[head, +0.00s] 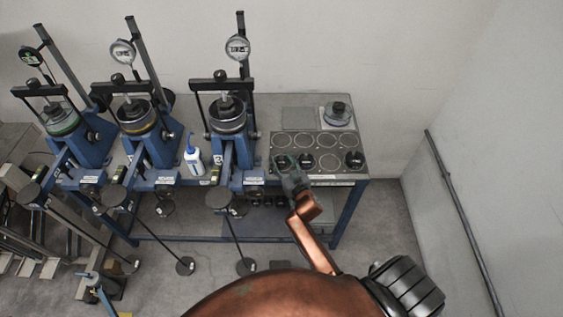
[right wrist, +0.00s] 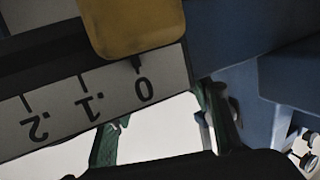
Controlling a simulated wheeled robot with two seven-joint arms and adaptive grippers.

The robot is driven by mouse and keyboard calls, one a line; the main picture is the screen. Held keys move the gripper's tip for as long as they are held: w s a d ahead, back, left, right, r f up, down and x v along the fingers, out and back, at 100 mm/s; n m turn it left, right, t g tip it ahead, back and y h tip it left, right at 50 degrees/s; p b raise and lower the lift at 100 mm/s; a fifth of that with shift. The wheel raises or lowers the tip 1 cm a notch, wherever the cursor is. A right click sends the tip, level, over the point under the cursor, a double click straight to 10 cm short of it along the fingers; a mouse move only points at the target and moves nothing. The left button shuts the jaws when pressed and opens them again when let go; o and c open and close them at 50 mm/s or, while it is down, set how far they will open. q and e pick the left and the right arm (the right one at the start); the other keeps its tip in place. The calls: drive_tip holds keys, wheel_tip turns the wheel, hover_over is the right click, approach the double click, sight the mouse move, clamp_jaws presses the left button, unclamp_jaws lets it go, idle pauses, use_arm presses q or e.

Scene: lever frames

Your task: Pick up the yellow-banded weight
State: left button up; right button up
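Several dark round weights stand on the marked plate (head: 327,141) at the right end of the bench, among them a weight (head: 305,160) and another weight (head: 354,159). At this size I cannot tell which has a yellow band. My right gripper (head: 285,164) is over the plate's front left part, and its fingers hide what is under them. In the right wrist view its two dark green fingers (right wrist: 158,125) stand apart, with a bright surface showing between them. I see nothing held there. My left gripper is not in view.
A yellow block (right wrist: 133,22) and a numbered scale (right wrist: 90,100) are close to the right wrist camera. Blue lever frames (head: 228,140) stand left of the plate. A white bottle (head: 193,160) stands between two frames. A round dark part (head: 338,113) sits behind the plate.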

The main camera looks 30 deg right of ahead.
drive_tip(key=c, duration=0.9)
use_arm(q)
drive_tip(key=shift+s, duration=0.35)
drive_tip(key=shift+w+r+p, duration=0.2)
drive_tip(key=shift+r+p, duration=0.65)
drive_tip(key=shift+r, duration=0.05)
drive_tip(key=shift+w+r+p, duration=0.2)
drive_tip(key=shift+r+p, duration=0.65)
drive_tip(key=shift+p, duration=0.05)
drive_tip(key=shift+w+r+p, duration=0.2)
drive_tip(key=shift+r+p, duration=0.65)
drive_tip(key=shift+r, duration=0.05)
use_arm(e)
wheel_tip(320, 180, up, 13)
